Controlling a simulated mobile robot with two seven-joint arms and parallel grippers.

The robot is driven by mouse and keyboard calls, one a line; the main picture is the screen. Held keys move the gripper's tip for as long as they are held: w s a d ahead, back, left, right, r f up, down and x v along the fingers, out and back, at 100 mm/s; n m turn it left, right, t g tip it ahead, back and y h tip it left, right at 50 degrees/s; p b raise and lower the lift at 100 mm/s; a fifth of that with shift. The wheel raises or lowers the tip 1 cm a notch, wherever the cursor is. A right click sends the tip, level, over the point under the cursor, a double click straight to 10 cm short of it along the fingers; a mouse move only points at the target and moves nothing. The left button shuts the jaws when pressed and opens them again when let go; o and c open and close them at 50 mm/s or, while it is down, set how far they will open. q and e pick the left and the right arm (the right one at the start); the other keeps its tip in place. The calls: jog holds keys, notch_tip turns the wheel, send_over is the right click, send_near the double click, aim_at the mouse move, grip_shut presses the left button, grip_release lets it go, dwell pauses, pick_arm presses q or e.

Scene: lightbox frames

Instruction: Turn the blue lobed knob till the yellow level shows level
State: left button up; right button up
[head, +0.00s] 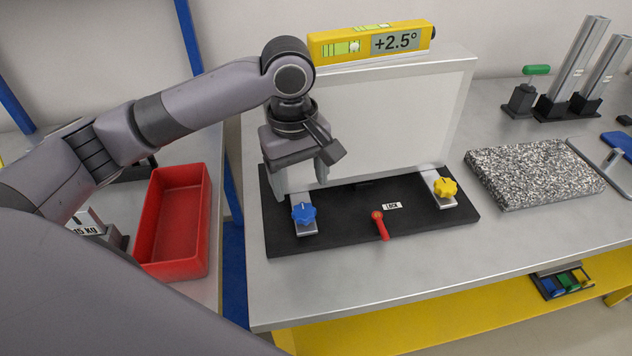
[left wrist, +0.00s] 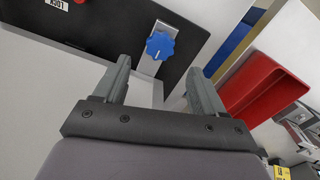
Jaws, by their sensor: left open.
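The blue lobed knob (head: 304,213) sits on a metal bracket at the left of a black base; it also shows in the left wrist view (left wrist: 160,46), ahead of the fingertips. A white line marks its face. The yellow level (head: 352,47) lies on top of the upright white panel (head: 400,120), and its display reads +2.5°. My left gripper (head: 306,184) points down above and behind the blue knob, apart from it; its fingers (left wrist: 160,80) are open with nothing between them. My right gripper is in neither view.
A yellow lobed knob (head: 445,187) and a red lever (head: 380,225) beside a LOCK label are on the black base (head: 340,230). A red bin (head: 205,225) stands at left. A speckled stone slab (head: 535,172) lies at right. The table front is clear.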

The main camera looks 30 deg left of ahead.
aim_at(303, 209)
pick_arm(q)
jog(key=shift+w+a+f, duration=0.1)
jog(key=shift+w, duration=0.05)
jog(key=shift+f, duration=3.4)
jog(key=c, duration=1.1)
jog(key=shift+o, duration=0.2)
